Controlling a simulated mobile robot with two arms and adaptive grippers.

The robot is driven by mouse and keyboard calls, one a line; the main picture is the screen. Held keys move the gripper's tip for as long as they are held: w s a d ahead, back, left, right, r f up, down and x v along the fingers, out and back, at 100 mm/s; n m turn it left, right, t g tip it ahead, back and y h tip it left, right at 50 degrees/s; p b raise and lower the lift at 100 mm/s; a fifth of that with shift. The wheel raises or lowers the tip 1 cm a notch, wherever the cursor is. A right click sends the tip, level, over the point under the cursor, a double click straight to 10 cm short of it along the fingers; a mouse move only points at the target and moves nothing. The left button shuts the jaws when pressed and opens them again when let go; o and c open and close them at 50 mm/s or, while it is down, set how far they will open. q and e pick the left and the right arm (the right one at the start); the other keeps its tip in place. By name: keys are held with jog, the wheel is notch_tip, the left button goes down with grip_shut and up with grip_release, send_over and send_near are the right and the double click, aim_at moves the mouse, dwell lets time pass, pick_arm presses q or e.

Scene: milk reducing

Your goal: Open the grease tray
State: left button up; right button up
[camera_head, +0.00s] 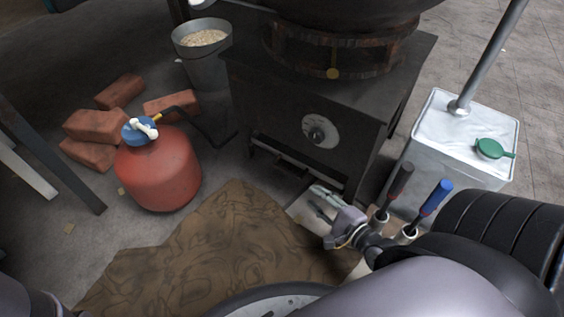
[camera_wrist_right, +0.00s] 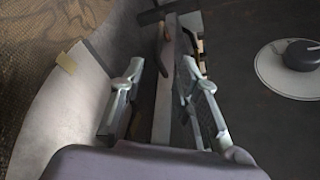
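The dark metal stove (camera_head: 309,135) stands in the upper middle of the head view, with a round dial plate on its front. Low on that front is a dark slot with a horizontal bar that looks like the grease tray (camera_head: 278,155); it is in shadow, and how far it is out is hard to tell. My right gripper (camera_head: 316,199) is low in front of the stove's lower right. In the right wrist view its two fingers (camera_wrist_right: 163,68) are apart, with a narrow metal edge and a brownish handle-like piece beyond and between them; contact is unclear. My left gripper is out of view.
A grain bucket (camera_head: 205,62) stands behind. A brown cloth (camera_head: 215,245) covers the front floor. A silver can (camera_head: 450,130) and two handled tools, one blue (camera_head: 436,197), are right of my gripper.

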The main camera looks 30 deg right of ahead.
aim_at(287, 172)
jog(key=b+x, duration=0.6)
jog(key=x, duration=0.8)
jog(key=shift+w+d+f, duration=0.1)
jog(key=shift+w+f, duration=0.15)
jog(key=shift+w, duration=0.5)
grip_shut()
